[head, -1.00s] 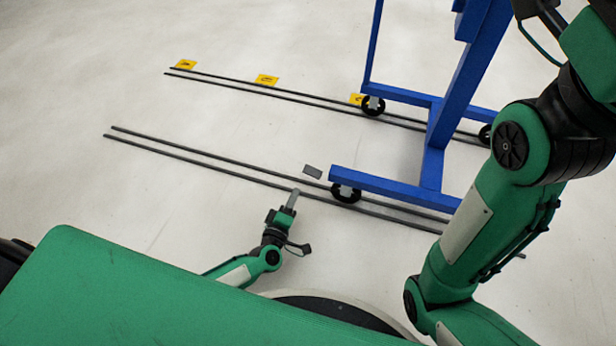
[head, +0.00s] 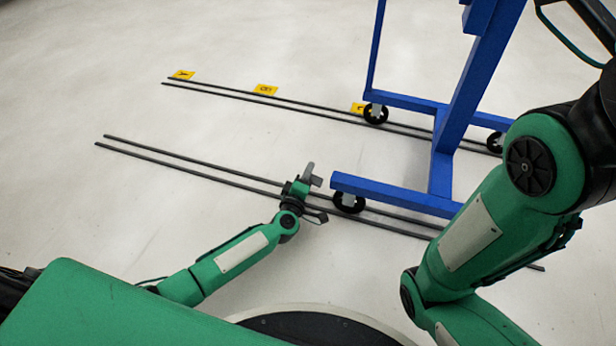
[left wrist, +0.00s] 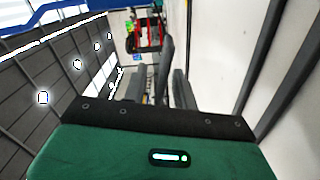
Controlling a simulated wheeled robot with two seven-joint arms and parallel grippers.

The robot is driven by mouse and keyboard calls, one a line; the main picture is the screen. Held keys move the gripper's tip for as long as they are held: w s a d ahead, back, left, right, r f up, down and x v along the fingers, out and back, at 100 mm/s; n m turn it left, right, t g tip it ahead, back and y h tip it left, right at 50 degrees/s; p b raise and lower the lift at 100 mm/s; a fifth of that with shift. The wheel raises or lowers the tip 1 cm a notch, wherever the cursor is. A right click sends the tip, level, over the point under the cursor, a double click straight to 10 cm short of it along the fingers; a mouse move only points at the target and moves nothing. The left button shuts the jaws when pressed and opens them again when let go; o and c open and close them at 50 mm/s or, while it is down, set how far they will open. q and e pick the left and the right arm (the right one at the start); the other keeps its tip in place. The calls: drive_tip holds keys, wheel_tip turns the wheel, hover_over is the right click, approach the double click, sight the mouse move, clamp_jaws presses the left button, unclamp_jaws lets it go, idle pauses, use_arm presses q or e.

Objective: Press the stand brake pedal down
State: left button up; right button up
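The stand is a blue frame (head: 400,195) on black casters, standing to the right of my left gripper. A small grey plate (head: 317,181), apparently the brake pedal, shows just left of the near caster (head: 348,202). My left gripper (head: 309,169) is right beside it in the head view and partly covers it. I cannot tell whether they touch or whether the pedal is tilted. In the left wrist view, grey upright pieces (left wrist: 166,70) show ahead of the hand; I cannot separate fingers from pedal there. My right gripper is out of view.
Two pairs of dark rails (head: 190,162) run across the pale floor. Yellow lettered markers (head: 265,90) lie along the far pair. My right arm fills the right side of the head view. The floor at left is clear.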

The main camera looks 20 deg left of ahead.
use_arm(q)
drive_tip(key=shift+w, duration=0.4)
drive_tip(key=shift+c, duration=0.2)
clamp_jaws()
drive_tip(key=f+n, duration=0.1)
drive_tip(key=n, duration=0.1)
drive_tip(key=f+n, duration=0.1)
drive_tip(key=n, duration=0.1)
drive_tip(key=shift+a, duration=0.1)
drive_tip(key=shift+f+n, duration=0.45)
drive_tip(key=shift+n, duration=0.65)
